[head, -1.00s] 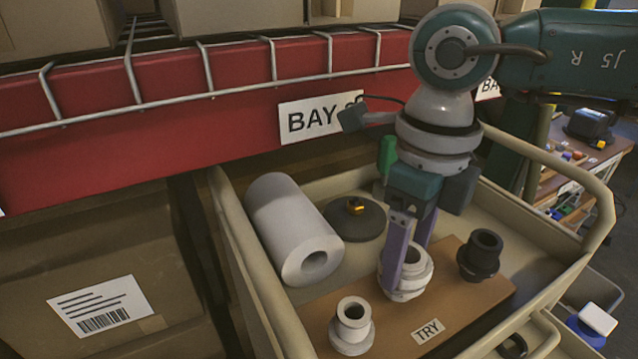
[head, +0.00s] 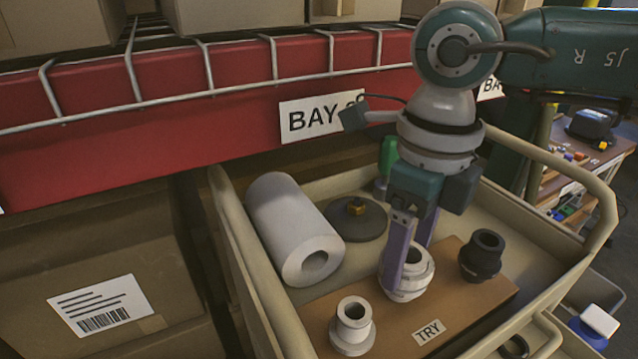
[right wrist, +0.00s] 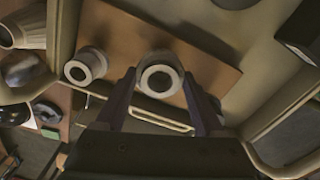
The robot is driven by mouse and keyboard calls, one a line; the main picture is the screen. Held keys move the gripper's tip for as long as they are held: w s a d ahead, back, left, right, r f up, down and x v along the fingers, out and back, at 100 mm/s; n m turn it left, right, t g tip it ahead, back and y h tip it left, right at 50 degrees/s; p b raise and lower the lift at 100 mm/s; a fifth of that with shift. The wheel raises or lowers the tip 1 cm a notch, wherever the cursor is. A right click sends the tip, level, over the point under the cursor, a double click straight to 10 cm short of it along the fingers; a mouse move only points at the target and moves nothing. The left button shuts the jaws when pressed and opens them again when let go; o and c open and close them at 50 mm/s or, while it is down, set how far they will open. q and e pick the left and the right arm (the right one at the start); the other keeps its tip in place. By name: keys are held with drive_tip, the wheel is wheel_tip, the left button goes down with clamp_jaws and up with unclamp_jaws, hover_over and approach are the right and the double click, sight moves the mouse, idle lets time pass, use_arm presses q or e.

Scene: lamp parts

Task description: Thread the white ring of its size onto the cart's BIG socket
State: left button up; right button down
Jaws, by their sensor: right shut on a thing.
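My right gripper (head: 412,250) points down over the brown board in the cart, its purple fingers on either side of a white ring (head: 402,292). It is shut on this ring, which is at the middle pale socket (head: 417,256), the widest of those on the board. The ring seems to be around the socket, but the near finger hides part of it and I cannot tell how far down it sits. In the right wrist view, the pale round shape (right wrist: 160,76) with a dark hole lies between the fingertips. My left gripper is not in view.
A smaller pale socket (head: 352,328) stands at the board's front left and a dark socket (head: 481,256) at its right. A white roll (head: 292,225) and a dark disc with a brass piece (head: 356,220) lie behind. The cart's rim (head: 250,290) encloses them; the red shelf beam (head: 190,95) is behind.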

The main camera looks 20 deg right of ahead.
drive_tip(key=shift+d+f, duration=0.1)
drive_tip(key=shift+f, duration=0.15)
drive_tip(key=m+p, duration=0.1)
drive_tip(key=m, duration=0.3)
drive_tip(key=shift+s, duration=0.1)
drive_tip(key=shift+f+m+p, duration=0.1)
drive_tip(key=shift+m+p, duration=0.35)
drive_tip(key=shift+m, duration=0.95)
drive_tip(key=m+p, duration=0.2)
drive_tip(key=m, duration=0.2)
drive_tip(key=shift+m, duration=1.5)
drive_tip(key=shift+p, duration=0.3)
